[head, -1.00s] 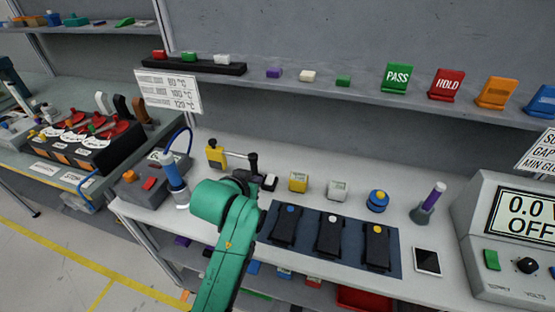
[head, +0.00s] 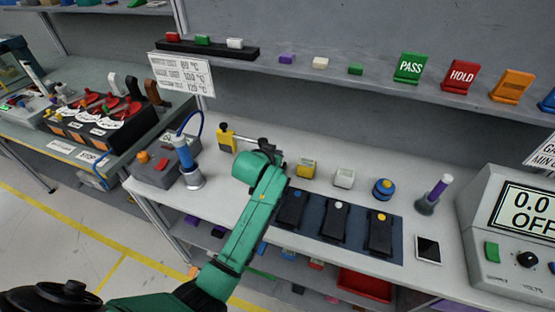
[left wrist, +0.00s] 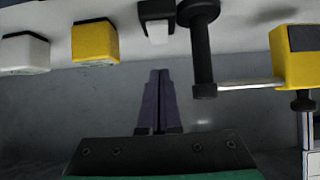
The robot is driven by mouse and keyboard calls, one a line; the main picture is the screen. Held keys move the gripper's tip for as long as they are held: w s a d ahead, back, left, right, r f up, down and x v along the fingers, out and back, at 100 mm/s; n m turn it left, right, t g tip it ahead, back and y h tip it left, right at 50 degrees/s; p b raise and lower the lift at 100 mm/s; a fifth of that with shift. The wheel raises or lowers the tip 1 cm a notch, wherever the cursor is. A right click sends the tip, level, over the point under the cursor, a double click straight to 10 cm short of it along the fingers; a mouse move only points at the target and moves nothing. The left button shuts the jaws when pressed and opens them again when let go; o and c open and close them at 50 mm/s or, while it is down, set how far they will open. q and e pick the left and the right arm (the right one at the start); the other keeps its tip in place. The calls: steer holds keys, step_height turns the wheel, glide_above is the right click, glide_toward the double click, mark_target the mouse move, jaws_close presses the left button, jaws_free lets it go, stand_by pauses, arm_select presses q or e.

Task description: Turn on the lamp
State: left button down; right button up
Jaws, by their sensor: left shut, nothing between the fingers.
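I cannot tell for certain which thing is the lamp. A small black block with a white rocker-like top (left wrist: 157,22) stands just beyond my left fingertips in the left wrist view. My left gripper (left wrist: 159,74) is shut and empty, its purple fingers together and pointing at this block, apparently without touching it. Next to the block is a yellow stand (left wrist: 297,55) with a metal rod and a black knobbed post (left wrist: 199,50); the yellow stand also shows in the head view (head: 226,138). My right gripper is out of view.
In front lies a dark mat with black devices (head: 335,222). A grey box with a blue-handled tool (head: 184,153) stands at left; a meter (head: 520,225) at right.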

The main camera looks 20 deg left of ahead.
arm_select(q)
steer(key=shift+w+f, duration=0.15)
steer(key=shift+f, duration=0.85)
steer(key=shift+w+f, duration=0.1)
steer(key=shift+f, duration=0.85)
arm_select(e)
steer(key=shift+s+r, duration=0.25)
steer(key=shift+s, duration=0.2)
arm_select(q)
steer(key=shift+w+f, duration=0.25)
steer(key=shift+w+d+r, duration=0.1)
steer(key=shift+w+r, duration=0.25)
steer(key=shift+w, duration=0.4)
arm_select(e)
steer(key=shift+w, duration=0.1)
arm_select(q)
steer(key=shift+r+p, duration=0.1)
steer(key=shift+p, duration=0.2)
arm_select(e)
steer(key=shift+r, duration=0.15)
